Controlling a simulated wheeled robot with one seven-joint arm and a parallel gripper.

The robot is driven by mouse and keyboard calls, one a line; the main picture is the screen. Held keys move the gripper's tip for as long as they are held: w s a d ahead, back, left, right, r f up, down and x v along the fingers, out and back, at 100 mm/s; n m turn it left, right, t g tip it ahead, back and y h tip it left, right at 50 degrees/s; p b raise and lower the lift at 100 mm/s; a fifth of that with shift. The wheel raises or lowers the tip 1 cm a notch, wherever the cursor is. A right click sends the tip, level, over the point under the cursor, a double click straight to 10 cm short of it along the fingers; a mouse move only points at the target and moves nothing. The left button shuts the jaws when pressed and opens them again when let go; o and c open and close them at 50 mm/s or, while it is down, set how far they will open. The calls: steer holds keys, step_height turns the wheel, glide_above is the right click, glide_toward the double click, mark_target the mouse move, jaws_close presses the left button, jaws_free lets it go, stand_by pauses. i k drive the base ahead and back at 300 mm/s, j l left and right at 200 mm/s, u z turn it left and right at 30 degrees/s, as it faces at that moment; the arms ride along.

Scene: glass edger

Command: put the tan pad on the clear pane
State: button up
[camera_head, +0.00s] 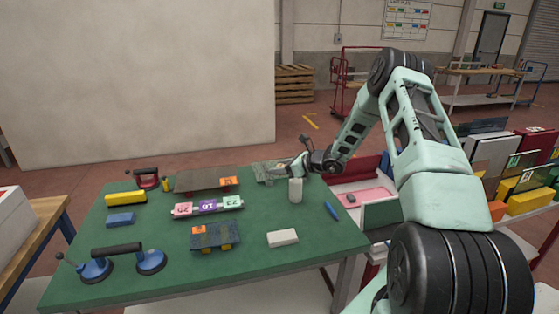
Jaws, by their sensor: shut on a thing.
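The clear pane (270,173) lies at the far edge of the green table, right of the brown panel. It is see-through, and its outline is hard to make out. My gripper (290,165) is low over the table's far right, close above or beside the pane's right end. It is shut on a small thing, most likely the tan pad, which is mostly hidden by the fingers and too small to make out. I see no tan pad elsewhere on the table. I cannot tell whether the held thing touches the pane.
A pale cylinder (295,190) stands close in front of my gripper. The brown panel (198,181), a numbered block row (208,206), a dark pane (216,236), a whitish block (282,238) and a double suction lifter (118,249) occupy the green table (300,265).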

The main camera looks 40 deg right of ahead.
mark_target(266, 168)
steer(key=i+l, duration=0.75)
steer(key=i, duration=0.3)
